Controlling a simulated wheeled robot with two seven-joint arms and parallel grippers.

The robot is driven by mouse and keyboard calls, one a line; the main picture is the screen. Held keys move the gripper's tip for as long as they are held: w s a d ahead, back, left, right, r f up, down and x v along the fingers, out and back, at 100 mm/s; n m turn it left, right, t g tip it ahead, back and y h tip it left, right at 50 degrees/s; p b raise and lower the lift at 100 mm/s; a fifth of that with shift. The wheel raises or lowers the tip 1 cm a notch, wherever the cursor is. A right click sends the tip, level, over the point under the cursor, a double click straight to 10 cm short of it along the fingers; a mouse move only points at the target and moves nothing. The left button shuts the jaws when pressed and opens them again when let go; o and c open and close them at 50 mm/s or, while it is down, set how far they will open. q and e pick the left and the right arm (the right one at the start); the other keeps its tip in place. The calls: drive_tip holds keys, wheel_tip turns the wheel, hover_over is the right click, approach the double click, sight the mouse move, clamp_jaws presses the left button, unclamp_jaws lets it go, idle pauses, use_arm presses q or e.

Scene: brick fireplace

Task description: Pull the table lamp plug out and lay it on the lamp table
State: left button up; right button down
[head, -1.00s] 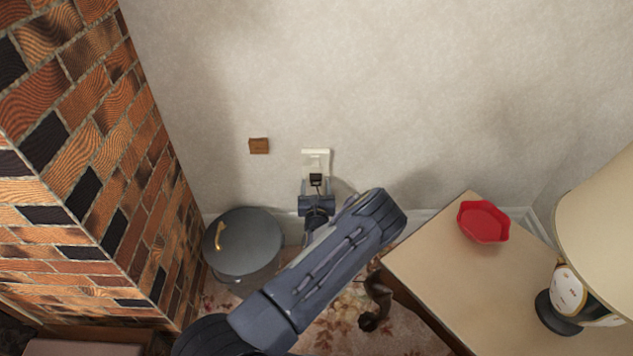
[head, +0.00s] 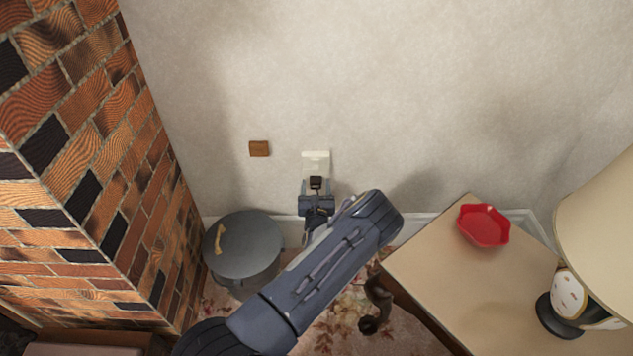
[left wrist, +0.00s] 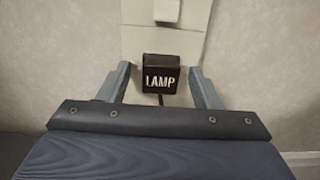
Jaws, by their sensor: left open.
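The black plug marked LAMP (left wrist: 160,76) is at the lower part of the white wall outlet (left wrist: 193,40). In the head view the plug (head: 316,182) shows small and dark below the upper part of the outlet plate (head: 316,160). My left gripper (left wrist: 160,82) is open, with one finger on each side of the plug and a gap on both sides. It also shows in the head view (head: 316,187). The lamp table (head: 440,262) stands at the right, with the table lamp (head: 567,298) on it. My right gripper is not in view.
A red dish (head: 483,226) sits near the lamp table's back corner. A grey lidded bin (head: 243,246) stands left of my arm, beside the brick fireplace (head: 100,150). A small brown block (head: 259,149) is on the wall. The table top's middle is bare.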

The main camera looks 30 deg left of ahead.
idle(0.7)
use_arm(q)
clamp_jaws()
drive_tip(key=shift+p+v, duration=0.8)
drive_tip(key=shift+v, duration=0.25)
drive_tip(key=shift+p+v, duration=0.95)
drive_tip(key=shift+v, duration=1)
